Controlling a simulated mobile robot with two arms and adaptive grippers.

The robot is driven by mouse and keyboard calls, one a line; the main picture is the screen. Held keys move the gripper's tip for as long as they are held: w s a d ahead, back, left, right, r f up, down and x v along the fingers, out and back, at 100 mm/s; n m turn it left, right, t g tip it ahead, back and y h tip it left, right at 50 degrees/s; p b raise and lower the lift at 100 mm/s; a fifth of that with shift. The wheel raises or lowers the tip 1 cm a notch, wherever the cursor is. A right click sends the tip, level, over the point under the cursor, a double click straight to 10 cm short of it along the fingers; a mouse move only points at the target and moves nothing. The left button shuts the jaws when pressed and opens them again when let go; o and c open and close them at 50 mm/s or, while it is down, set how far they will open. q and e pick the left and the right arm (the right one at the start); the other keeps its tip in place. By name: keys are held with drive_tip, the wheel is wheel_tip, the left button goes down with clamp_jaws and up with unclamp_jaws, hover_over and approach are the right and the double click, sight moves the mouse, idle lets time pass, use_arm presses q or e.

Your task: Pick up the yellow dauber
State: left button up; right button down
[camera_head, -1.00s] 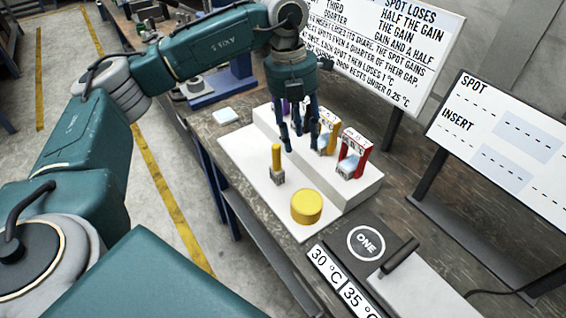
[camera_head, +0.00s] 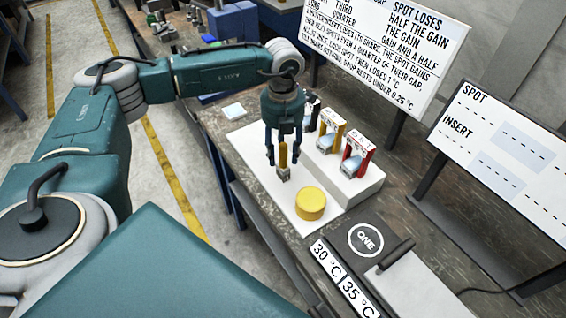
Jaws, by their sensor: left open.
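The yellow dauber (camera_head: 283,155) stands upright on the white board (camera_head: 252,150), with a small grey block at its lower end. My left gripper (camera_head: 283,158) is open and points down over the dauber. Its dark fingers show on either side of the yellow handle, and its palm hides the handle's top. I cannot tell whether a finger touches the handle. My right gripper is not in view.
A round yellow tub (camera_head: 310,204) stands just right of the dauber on the board. Behind it, a white step (camera_head: 362,191) carries red (camera_head: 357,154), yellow (camera_head: 331,131) and dark stands. A grey device (camera_head: 420,285) with a black handle is at the front right.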

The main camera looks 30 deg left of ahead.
use_arm(q)
drive_tip(key=shift+w+f, duration=0.1)
drive_tip(key=shift+f, duration=0.15)
clamp_jaws()
drive_tip(key=shift+r, duration=0.15)
wheel_tip(320, 180, up, 11)
drive_tip(key=b, duration=0.4)
drive_tip(key=shift+d+r, duration=0.1)
drive_tip(key=shift+r, duration=0.05)
wheel_tip(320, 180, up, 9)
drive_tip(key=shift+f, duration=0.2)
